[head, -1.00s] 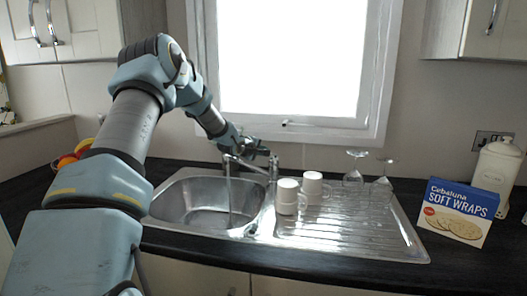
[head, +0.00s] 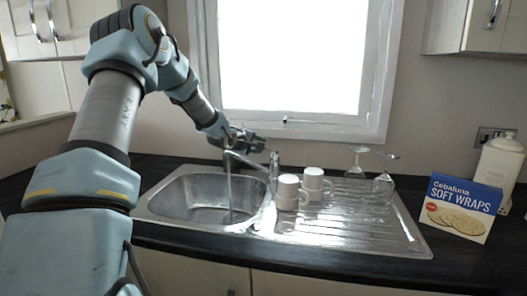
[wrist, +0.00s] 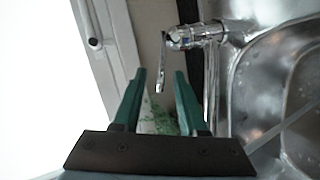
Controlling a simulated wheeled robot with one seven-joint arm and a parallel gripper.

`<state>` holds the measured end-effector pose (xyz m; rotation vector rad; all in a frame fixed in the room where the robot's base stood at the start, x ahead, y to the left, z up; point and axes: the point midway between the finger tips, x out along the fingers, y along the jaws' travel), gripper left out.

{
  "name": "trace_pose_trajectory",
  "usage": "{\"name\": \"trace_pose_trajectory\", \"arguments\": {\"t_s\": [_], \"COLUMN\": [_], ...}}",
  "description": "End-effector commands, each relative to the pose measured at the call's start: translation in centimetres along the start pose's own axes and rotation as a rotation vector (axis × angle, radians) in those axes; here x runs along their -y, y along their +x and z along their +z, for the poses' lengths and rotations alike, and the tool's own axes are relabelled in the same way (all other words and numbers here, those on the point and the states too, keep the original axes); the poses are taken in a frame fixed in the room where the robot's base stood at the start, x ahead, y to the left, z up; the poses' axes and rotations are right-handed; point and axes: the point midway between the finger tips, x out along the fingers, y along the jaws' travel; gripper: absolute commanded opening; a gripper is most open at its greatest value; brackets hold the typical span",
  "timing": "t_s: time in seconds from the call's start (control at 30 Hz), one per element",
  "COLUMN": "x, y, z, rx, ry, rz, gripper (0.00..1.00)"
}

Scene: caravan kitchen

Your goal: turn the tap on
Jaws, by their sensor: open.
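The chrome tap (head: 273,166) stands at the back edge of the steel sink, its spout reaching left over the bowl. A thin stream of water (head: 229,188) falls from the spout into the sink bowl (head: 165,212). My gripper (head: 257,141) is above and behind the spout, close to the tap's top. In the wrist view the tap (wrist: 196,36) is beyond the fingers, with its thin lever (wrist: 162,68) pointing toward the gap between the fingertips. My gripper (wrist: 160,73) is open and holds nothing. I cannot tell whether a finger touches the lever.
Two white mugs (head: 288,193) stand on the drainer (head: 345,232) just right of the tap. Two upturned glasses (head: 384,178) stand farther right. A box of wraps (head: 460,208) and a white canister (head: 497,170) are on the right counter. The window sill (head: 310,128) is behind the tap.

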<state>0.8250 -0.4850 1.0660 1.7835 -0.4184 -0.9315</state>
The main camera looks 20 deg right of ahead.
Motion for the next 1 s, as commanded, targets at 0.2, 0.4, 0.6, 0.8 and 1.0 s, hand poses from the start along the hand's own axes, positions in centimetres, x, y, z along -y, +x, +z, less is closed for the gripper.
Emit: {"name": "trace_pose_trajectory", "arguments": {"t_s": [0.2,0.4,0.6,0.8,1.0], "x": [0.2,0.0,0.0,0.3,5.3], "y": [-4.1,-5.8,-6.0,-6.2,-11.0], "z": [-0.1,0.0,0.1,0.1,-0.5], "rx": [-0.002,0.0,0.001,-0.003,-0.042], "ry": [0.001,0.001,0.0,0.014,0.219], "rz": [0.0,0.001,0.0,-0.012,-0.239], "gripper": [0.42,0.42,0.42,0.42,0.42]}}
